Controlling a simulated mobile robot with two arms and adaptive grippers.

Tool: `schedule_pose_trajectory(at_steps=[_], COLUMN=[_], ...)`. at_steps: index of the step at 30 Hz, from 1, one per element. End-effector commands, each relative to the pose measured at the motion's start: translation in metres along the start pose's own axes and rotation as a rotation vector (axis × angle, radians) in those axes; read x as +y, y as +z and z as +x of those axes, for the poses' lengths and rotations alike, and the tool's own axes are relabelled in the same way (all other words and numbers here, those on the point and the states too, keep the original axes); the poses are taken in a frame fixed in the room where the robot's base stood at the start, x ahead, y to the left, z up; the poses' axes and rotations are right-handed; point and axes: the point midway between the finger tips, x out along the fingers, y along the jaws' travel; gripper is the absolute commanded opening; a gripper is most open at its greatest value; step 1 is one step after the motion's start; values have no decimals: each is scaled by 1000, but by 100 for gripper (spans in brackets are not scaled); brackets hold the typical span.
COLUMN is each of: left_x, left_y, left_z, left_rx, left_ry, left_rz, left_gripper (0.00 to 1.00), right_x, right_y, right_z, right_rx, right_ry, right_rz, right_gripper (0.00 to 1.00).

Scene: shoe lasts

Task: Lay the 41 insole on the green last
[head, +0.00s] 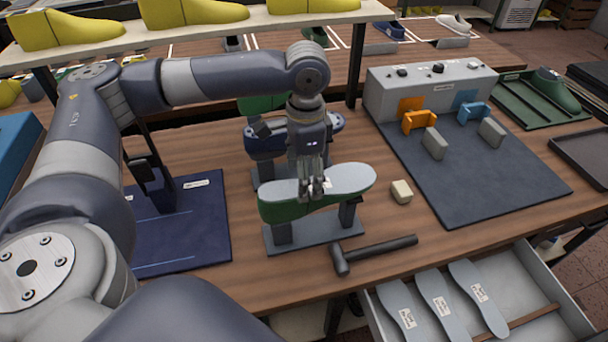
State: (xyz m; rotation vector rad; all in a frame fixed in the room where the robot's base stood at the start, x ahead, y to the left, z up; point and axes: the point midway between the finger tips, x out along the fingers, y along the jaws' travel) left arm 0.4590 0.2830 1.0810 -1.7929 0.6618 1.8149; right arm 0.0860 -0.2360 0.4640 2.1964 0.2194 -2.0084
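The green last (285,209) is held sole up on a grey stand near the middle of the table. A light grey insole (350,178) lies along its top, toe end to the right, roughly lined up with it. A small white label shows by the fingers, too small to read. My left gripper (312,192) points down over the middle of the insole, its fingertips at the insole. The fingers are close together and partly hide the insole's middle; whether they grip it is unclear. My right gripper is not in view.
A hammer (375,250) lies in front of the stand, and a small beige block (401,191) sits to its right. A blue last (262,145) stands behind. An open drawer (545,270) holds several labelled insoles (437,298). A grey fixture (430,92) with a dark mat is at right.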

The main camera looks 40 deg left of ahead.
Motion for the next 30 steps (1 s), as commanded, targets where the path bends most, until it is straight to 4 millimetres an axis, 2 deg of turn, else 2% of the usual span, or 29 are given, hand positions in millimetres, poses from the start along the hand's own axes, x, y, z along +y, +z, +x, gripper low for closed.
schedule_pose_trajectory(at_steps=[9,15,21,30], left_x=[0,0,0,0], left_y=[-1,-1,0,0], left_z=[-63,-98,-112,-114], left_rx=[6,4,1,1], left_ry=[-3,-1,-1,-1], left_rz=[0,1,0,0], left_gripper=[71,71,71,71], right_x=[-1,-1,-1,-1], right_y=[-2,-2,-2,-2], right_z=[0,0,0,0], right_rx=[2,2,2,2], right_ry=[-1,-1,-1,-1], right_rz=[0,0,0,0], right_gripper=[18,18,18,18])
